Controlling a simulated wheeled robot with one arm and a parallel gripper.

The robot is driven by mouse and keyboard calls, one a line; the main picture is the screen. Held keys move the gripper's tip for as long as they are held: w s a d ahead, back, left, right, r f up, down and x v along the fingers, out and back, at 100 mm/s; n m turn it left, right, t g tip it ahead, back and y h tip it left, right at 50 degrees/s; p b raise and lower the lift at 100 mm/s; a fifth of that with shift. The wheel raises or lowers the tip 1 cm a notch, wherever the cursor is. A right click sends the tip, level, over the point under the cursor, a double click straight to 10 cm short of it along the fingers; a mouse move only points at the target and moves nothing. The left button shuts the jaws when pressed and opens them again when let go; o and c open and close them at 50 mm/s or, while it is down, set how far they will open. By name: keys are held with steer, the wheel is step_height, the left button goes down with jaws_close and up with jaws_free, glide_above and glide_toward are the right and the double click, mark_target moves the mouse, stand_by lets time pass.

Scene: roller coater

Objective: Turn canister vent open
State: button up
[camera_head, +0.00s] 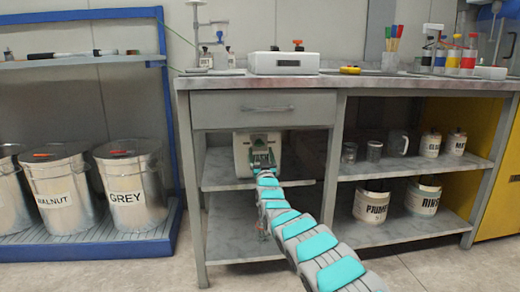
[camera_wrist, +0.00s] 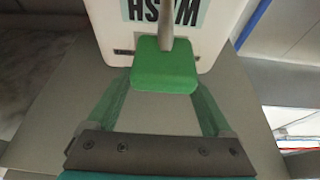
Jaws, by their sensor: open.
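A white canister (camera_head: 241,152) stands in the left bay under the bench, on the middle shelf. Its WASH label (camera_wrist: 162,12) appears upside down in the wrist view, on the canister's white face (camera_wrist: 212,42). A green block (camera_wrist: 165,70) with a grey rod (camera_wrist: 166,25) sits in front of that face; it looks like the vent handle. My gripper (camera_wrist: 163,88) is open, with one green finger on each side of the block. In the head view my arm hides the canister's lower front.
A closed drawer (camera_head: 262,108) lies just above the canister, and a bench leg (camera_head: 334,165) stands to its right. The right bay's shelves hold jars and white tins (camera_head: 371,204). Metal buckets (camera_head: 132,180) stand at left. Floor in front is open.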

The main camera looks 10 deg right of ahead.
mark_target(260, 146)
steer(key=shift+w+d+r, duration=0.15)
steer(key=shift+w+r, duration=0.05)
steer(key=shift+w, duration=0.45)
steer(key=shift+w+r, duration=0.25)
steer(key=shift+w, duration=0.3)
steer(key=shift+w+r, duration=0.25)
steer(key=shift+w, duration=0.3)
jaws_close()
